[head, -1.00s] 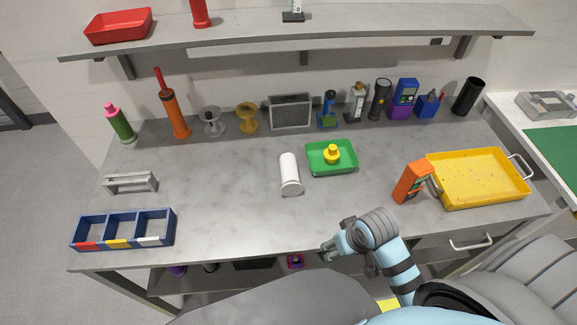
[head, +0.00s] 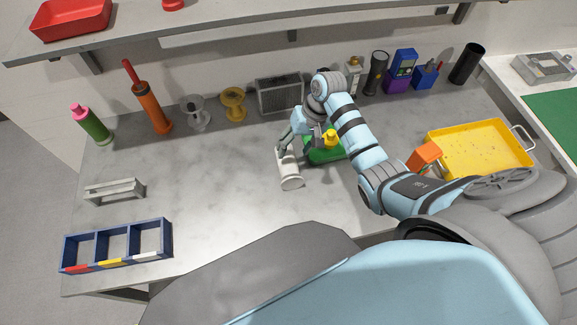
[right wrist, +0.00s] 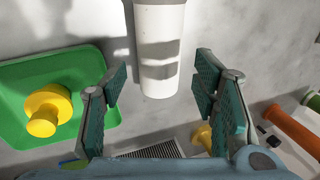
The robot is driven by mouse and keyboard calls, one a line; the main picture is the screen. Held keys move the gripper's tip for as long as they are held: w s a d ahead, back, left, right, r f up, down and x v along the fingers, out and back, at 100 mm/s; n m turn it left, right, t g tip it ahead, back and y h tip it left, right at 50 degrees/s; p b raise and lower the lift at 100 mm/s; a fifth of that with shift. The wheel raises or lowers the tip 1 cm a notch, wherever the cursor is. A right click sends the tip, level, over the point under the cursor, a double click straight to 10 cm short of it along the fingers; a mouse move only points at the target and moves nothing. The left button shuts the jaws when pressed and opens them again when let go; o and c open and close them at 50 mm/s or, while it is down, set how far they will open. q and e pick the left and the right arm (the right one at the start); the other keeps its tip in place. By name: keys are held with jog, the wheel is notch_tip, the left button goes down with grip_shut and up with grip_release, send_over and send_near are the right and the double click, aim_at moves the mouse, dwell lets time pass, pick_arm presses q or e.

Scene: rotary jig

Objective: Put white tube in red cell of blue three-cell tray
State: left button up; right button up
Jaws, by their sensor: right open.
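In the right wrist view the tube (right wrist: 159,50) lies between and beyond the open fingers. My right gripper (head: 288,150) is at the tube's far end in the head view; it also shows open and empty in the right wrist view (right wrist: 160,95). The blue three-cell tray (head: 167,238) is at the bench's front left, its cells empty. Its left cell has a red label (head: 78,269), the middle yellow, the right white. My left gripper is not in view.
A green tray (right wrist: 60,72) with a yellow knobbed piece (right wrist: 47,107) is close beside the tube. A grey bracket (head: 114,190) stands behind the blue tray. Spools, bottles and a speaker-like box (head: 280,93) line the back. The bench between tube and blue tray is clear.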

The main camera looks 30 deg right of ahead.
aim_at(291, 157)
jog(key=x, duration=0.6)
jog(key=shift+f, duration=0.25)
jog(key=shift+f, duration=0.1)
jog(key=c, duration=1)
